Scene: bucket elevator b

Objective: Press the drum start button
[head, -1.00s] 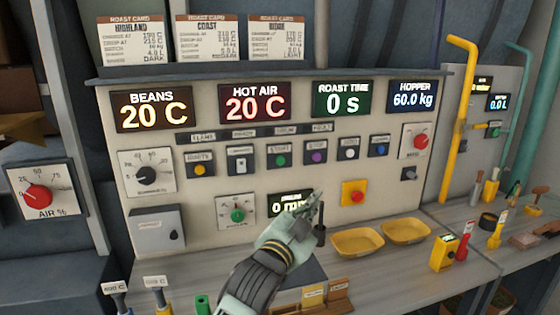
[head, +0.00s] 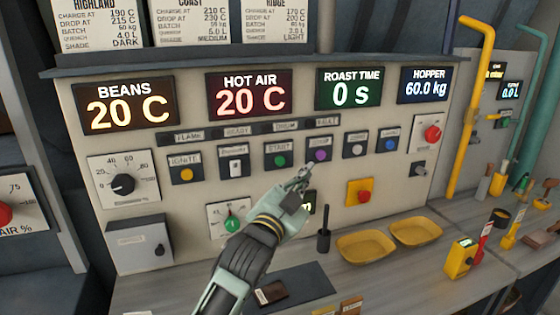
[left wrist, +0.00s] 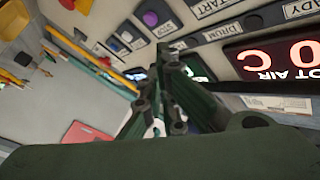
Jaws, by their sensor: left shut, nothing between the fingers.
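The green START button (head: 280,160) sits on a dark square plate in the middle of the control panel's button row, near the DRUM label (head: 287,127). My left gripper (head: 302,174) is shut and empty, its fingertips pointing up just below and right of that button, under the purple button (head: 320,155). I cannot tell whether the fingertips touch the panel. In the left wrist view the shut fingers (left wrist: 165,58) cover much of the panel; a purple button (left wrist: 150,18) and a START label (left wrist: 172,27) show there. My right gripper is not in view.
The yellow IGNITE button (head: 186,174) and a white switch (head: 235,166) lie left along the row. A red button on a yellow plate (head: 360,192) is lower right. Yellow trays (head: 365,247) stand on the counter below.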

